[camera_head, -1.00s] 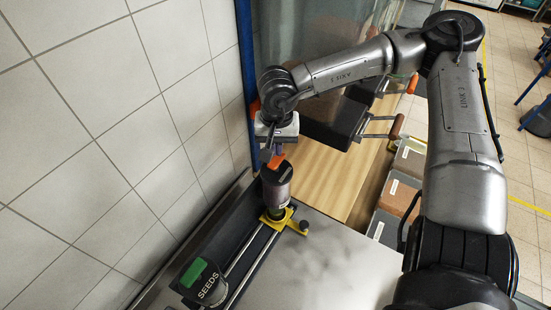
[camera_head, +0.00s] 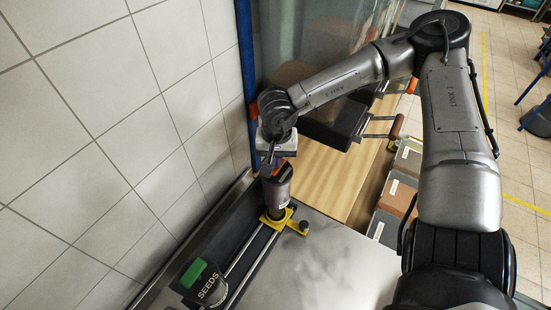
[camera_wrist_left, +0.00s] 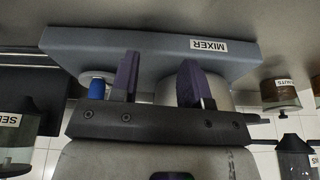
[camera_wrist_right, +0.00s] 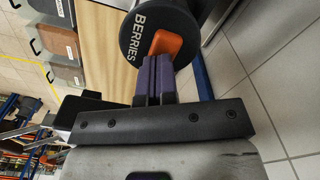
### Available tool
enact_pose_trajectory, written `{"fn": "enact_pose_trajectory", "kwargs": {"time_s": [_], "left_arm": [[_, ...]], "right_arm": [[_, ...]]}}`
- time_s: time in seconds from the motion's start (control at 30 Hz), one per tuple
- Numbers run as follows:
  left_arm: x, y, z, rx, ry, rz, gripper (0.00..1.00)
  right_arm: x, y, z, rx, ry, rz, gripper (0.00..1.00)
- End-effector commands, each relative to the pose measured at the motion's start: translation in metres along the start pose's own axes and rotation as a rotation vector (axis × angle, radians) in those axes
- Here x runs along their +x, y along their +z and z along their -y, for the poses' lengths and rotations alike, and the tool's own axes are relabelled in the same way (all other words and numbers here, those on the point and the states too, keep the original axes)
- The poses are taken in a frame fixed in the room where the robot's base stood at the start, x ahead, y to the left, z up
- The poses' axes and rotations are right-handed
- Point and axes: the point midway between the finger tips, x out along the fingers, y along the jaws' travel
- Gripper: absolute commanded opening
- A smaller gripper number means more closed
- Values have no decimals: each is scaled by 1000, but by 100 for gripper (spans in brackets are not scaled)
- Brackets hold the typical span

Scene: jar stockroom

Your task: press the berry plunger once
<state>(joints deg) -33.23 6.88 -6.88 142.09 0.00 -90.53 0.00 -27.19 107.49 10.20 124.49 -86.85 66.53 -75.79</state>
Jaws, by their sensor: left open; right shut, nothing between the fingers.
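The berry dispenser (camera_head: 279,194) is a dark jar on a yellow bracket at the far end of a rail. Its black cap, labelled BERRIES (camera_wrist_right: 138,38), carries the orange plunger (camera_wrist_right: 167,44), which shows clearly in the right wrist view. My right gripper (camera_head: 271,155) is shut and empty, its purple fingers pointing down at the plunger. In the right wrist view the fingertips (camera_wrist_right: 155,57) meet the plunger's near edge; I cannot tell whether they touch. My left gripper (camera_wrist_left: 158,78) is open and empty in its wrist view, in front of a grey MIXER unit (camera_wrist_left: 150,50), outside the head view.
A dispenser marked SEEDS (camera_head: 203,282) with a green plunger stands nearer on the rail. A tiled wall (camera_head: 110,120) rises close on the left, with a blue post (camera_head: 245,65) beside the gripper. The steel top (camera_head: 320,275) right of the rail is clear.

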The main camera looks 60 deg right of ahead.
Motion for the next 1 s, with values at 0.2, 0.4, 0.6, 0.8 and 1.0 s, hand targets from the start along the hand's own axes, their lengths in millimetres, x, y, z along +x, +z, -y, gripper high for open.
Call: {"fn": "enact_pose_trajectory", "kwargs": {"time_s": [0.2, 0.4, 0.6, 0.8, 1.0], "left_arm": [[0, 0, 0, 0, 0, 0, 43], [0, 0, 0, 0, 0, 0, 43], [0, 0, 0, 0, 0, 0, 43], [0, 0, 0, 0, 0, 0, 43], [0, 0, 0, 0, 0, 0, 43]], "right_arm": [[3, 0, 0, 1, 1, 0, 0], [-3, -1, 0, 1, -1, -2, 0], [-18, -1, 0, 1, -1, -1, 0], [-34, 0, 0, 1, -1, -1, 0], [-47, 0, 0, 1, 0, -1, 0]]}}
